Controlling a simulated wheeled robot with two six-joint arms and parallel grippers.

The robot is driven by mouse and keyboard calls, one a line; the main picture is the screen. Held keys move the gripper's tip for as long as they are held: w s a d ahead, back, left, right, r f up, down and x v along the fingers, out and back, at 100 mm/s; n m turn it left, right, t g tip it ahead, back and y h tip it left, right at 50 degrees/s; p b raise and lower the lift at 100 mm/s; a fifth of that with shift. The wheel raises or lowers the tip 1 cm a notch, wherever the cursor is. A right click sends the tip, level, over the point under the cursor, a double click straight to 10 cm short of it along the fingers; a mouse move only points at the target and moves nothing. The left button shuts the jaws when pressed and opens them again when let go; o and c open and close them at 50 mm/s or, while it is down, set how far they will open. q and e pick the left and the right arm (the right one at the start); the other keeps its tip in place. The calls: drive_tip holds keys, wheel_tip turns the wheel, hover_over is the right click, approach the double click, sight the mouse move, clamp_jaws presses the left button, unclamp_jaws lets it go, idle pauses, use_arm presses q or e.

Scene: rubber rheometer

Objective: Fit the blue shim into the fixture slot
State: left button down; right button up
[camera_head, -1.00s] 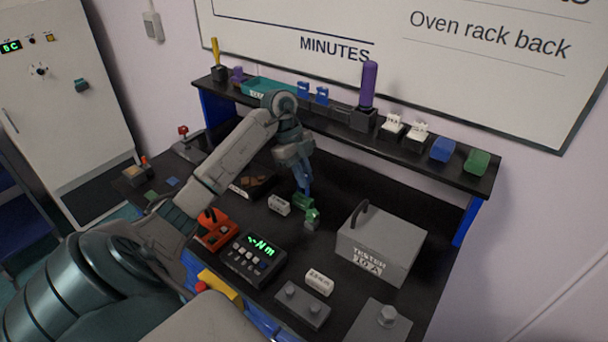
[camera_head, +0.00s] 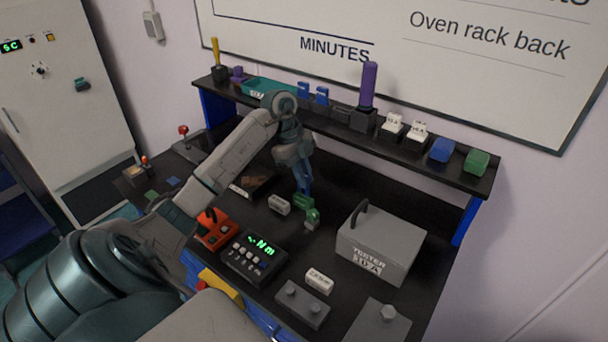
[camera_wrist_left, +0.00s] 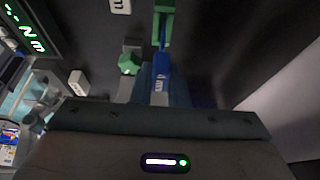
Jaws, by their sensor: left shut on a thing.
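My left gripper (camera_head: 304,176) points down over the middle of the bench and is shut on the blue shim (camera_head: 304,187). The shim is also visible between the fingers in the left wrist view (camera_wrist_left: 161,76). The green fixture (camera_head: 304,202) is directly below the shim; in the wrist view the fixture (camera_wrist_left: 163,25) lies just beyond the shim's tip. The tip looks close to or touching the fixture; I cannot tell whether it is inside the slot, which is hidden. A small grey piece with a green top (camera_wrist_left: 129,64) stands beside the gripper. My right gripper is not visible.
A white labelled block (camera_head: 279,204) lies left of the fixture. The grey tester box (camera_head: 381,245) stands to the right. A display unit (camera_head: 254,258) and an orange device (camera_head: 214,232) are in front. The raised shelf (camera_head: 340,122) runs behind my wrist.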

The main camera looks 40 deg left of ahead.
use_arm(q)
drive_tip(key=shift+f+b, duration=0.6)
drive_tip(key=shift+f, duration=0.5)
drive_tip(key=shift+f+b, duration=0.55)
drive_tip(key=shift+f, duration=0.4)
drive_tip(key=c, duration=1.3)
unclamp_jaws()
drive_tip(key=shift+r, duration=0.1)
drive_tip(key=p+v, duration=0.2)
drive_tip(key=v, duration=0.8)
drive_tip(key=shift+a+r, duration=0.15)
drive_tip(key=shift+r, duration=0.15)
